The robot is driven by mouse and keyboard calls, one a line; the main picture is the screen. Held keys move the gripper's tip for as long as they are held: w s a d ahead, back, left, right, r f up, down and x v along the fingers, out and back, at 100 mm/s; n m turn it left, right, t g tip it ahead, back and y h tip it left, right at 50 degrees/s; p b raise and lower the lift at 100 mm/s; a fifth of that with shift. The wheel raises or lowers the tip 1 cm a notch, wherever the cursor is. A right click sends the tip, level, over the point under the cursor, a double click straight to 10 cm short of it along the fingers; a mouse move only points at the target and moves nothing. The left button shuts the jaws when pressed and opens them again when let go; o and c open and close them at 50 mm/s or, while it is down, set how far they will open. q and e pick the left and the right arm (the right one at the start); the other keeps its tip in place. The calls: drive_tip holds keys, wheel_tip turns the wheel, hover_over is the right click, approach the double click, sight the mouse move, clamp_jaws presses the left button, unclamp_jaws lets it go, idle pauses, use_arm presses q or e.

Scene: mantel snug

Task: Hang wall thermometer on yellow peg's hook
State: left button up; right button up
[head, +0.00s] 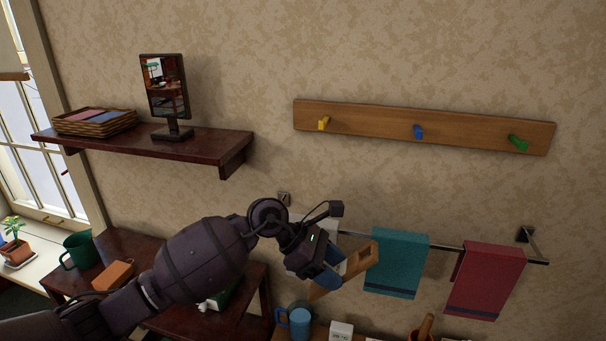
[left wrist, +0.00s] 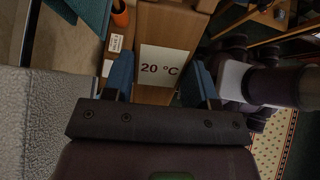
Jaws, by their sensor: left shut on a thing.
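The wall thermometer is a wooden board (head: 359,261) held in my left gripper (head: 333,274), low in front of the wall and tilted in the head view. In the left wrist view, the thermometer (left wrist: 160,68) sits between the blue fingers of the left gripper (left wrist: 162,82), with a white "20 °C" label facing the camera. The yellow peg (head: 323,123) is at the left end of a wooden peg rail (head: 370,120), well above the gripper, and is empty. A blue peg (head: 418,132) and a green peg (head: 517,143) are also empty. My right gripper is not seen.
A dark shelf (head: 215,145) with a framed mirror (head: 163,86) and a basket (head: 95,122) juts out left of the peg rail. A towel bar with a teal towel (head: 397,262) and a red towel (head: 485,280) is below it. The wall between is clear.

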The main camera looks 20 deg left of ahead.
use_arm(q)
drive_tip(key=w+a+r+n+t+y+p, duration=0.1)
drive_tip(key=w+a+r+n+t, duration=0.2)
drive_tip(key=r+n+t, duration=0.4)
drive_tip(key=w+a+r+n+t+p, duration=0.2)
drive_tip(key=a+r+n+t, duration=0.2)
drive_tip(key=r+t, duration=0.5)
drive_tip(key=shift+g, duration=0.5)
drive_tip(key=shift+w+f+b, duration=0.2)
drive_tip(key=shift+w+b, duration=1.35)
drive_tip(key=shift+w, duration=1.25)
drive_tip(key=shift+w+f+b, duration=0.2)
drive_tip(key=shift+w+b, duration=1.35)
drive_tip(key=shift+w, duration=1.2)
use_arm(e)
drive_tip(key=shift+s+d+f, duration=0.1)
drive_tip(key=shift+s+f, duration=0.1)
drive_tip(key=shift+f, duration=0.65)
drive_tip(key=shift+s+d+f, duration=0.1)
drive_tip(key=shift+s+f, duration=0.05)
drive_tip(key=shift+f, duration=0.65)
